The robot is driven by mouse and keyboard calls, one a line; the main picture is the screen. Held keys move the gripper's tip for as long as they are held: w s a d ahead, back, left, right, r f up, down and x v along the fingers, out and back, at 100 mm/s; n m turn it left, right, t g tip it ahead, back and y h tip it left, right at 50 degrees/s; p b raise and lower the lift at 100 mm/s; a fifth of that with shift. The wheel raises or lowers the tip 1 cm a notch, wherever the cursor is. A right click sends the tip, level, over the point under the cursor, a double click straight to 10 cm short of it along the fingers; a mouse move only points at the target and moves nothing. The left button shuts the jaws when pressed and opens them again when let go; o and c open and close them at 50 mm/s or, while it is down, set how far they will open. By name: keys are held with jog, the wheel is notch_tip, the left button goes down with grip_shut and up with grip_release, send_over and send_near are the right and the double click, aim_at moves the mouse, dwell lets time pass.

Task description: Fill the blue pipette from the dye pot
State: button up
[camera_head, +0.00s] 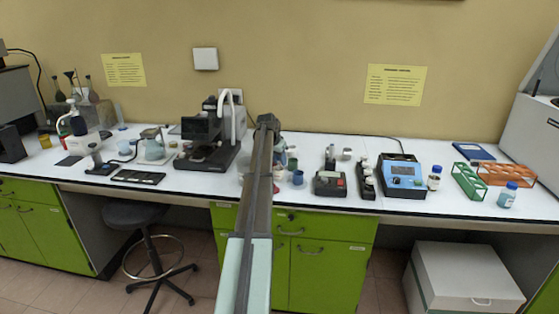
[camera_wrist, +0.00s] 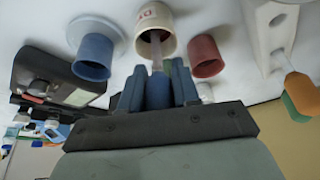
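In the wrist view, which looks upside down, my gripper (camera_wrist: 158,92) is shut on the blue bulb of the blue pipette (camera_wrist: 158,94), with a finger on each side. The pipette's clear stem points into the mouth of a cream pot with red lettering (camera_wrist: 168,20), which looks like the dye pot. The tip is inside or just in front of the opening; its depth cannot be told. No dye level shows. In the head view, my arm hides the gripper and the pot.
In the wrist view a blue cup (camera_wrist: 94,56) and a red cup (camera_wrist: 206,56) flank the pot closely. A white stand (camera_wrist: 270,35) is at the right, near orange and green bulbs. In the head view a black microscope-like device (camera_head: 203,140) stands left of my arm.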

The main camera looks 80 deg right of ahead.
jog(key=shift+r, duration=0.1)
jog(key=shift+r, duration=3.55)
jog(key=shift+a, duration=0.1)
